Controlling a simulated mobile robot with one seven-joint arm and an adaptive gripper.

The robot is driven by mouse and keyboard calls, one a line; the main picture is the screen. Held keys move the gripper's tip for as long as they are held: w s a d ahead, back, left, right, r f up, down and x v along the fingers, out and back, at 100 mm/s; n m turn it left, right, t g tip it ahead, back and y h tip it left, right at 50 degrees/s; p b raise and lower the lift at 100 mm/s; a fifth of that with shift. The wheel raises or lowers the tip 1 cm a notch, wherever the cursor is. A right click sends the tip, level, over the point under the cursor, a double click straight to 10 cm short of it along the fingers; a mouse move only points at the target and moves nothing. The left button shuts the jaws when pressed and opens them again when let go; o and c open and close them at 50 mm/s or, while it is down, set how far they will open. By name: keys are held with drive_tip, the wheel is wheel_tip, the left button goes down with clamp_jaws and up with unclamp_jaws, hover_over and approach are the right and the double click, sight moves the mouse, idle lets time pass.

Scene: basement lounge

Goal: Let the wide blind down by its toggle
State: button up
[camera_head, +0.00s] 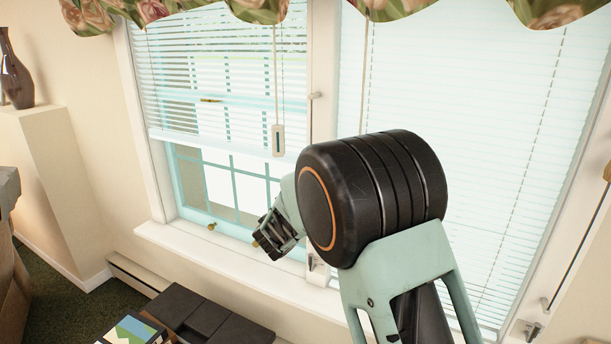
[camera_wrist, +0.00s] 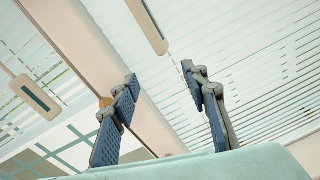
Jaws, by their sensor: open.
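The wide blind (camera_head: 470,130) covers the right window; its slats run down close to the sill, with part of its lower edge hidden by my arm. Its cord (camera_head: 365,75) hangs at its left side and passes behind my arm. The toggle (camera_wrist: 148,25), a pale bar with a slot, shows in the wrist view at the top, beyond my fingertips and apart from them.
A narrower blind (camera_head: 220,75) hangs partway down the left window; its toggle (camera_head: 278,140) also shows in the wrist view (camera_wrist: 36,95). The white sill (camera_head: 200,255) runs below. Dark furniture (camera_head: 205,320) stands at the lower left, and a vase (camera_head: 15,75) on a ledge.

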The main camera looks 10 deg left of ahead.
drive_tip(key=a+f+n+t+y, duration=0.2)
drive_tip(key=a+f+n+y, duration=0.15)
drive_tip(key=a+n, duration=0.45)
drive_tip(key=w+p, duration=0.1)
drive_tip(key=w, duration=0.2)
drive_tip(key=w+m, duration=0.1)
drive_tip(key=w, duration=0.3)
drive_tip(key=w+m+p, duration=0.1)
drive_tip(key=w, duration=0.2)
drive_tip(key=shift+w+r+y+p, duration=0.25)
drive_tip(key=shift+w+r+p, duration=0.05)
drive_tip(key=shift+r+p, duration=0.05)
drive_tip(key=shift+c, duration=0.6)
clamp_jaws()
